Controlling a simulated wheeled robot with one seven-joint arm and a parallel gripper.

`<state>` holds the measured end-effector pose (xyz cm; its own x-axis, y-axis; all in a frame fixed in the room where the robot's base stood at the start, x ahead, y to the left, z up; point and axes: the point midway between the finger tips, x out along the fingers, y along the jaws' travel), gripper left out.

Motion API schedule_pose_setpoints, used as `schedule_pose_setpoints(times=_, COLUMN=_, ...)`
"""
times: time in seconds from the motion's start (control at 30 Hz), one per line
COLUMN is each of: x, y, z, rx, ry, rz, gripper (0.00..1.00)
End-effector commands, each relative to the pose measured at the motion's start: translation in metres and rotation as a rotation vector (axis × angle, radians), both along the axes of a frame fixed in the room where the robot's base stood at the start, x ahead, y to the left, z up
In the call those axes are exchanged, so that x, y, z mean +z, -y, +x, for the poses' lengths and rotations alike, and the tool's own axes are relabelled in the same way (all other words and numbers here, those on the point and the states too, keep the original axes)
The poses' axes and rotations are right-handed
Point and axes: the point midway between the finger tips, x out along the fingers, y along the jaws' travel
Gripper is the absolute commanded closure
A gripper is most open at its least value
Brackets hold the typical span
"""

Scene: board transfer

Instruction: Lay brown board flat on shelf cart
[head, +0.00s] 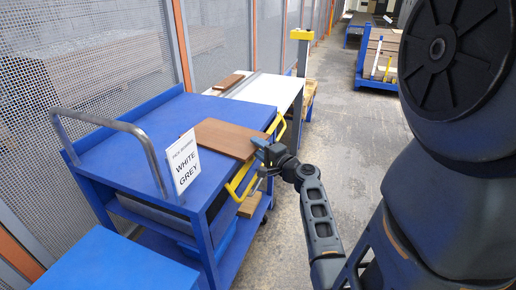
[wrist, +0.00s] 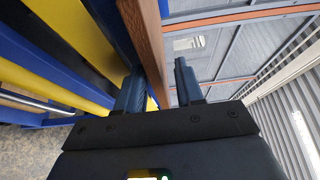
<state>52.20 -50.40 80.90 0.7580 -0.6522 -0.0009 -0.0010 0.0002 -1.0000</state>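The brown board (head: 232,138) lies on the blue top of the shelf cart (head: 140,150), close to its right edge. It looks flat or nearly so. My gripper (head: 262,149) is at the board's near right corner. In the wrist view, the board's brown edge (wrist: 152,45) runs between the two fingers of my gripper (wrist: 160,85). The left finger is close beside the board, and a gap shows between the board and the right finger. The gripper looks open around the edge. Contact on the left finger cannot be made out.
A sign (head: 184,162) reading "WHITE GREY" stands on the cart beside a grey handle (head: 135,130). Yellow rails (head: 240,180) line the cart's right side. A table (head: 275,88) behind bears another brown piece (head: 228,82). Concrete floor (head: 345,130) is open to the right.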

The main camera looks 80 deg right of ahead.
Motion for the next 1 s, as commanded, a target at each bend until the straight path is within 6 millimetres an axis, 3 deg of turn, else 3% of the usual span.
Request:
schedule_pose_setpoints(times=0.43, x=-0.004, y=0.001, z=-0.001, rx=-0.002, ry=0.002, rz=0.002, gripper=0.57)
schedule_pose_setpoints(times=0.8, x=-0.008, y=-0.039, z=-0.048, rx=0.000, ry=0.001, rz=0.000, gripper=0.57)
schedule_pose_setpoints(times=1.0, x=-0.007, y=-0.048, z=-0.060, rx=0.000, ry=0.001, rz=-0.001, gripper=0.57)
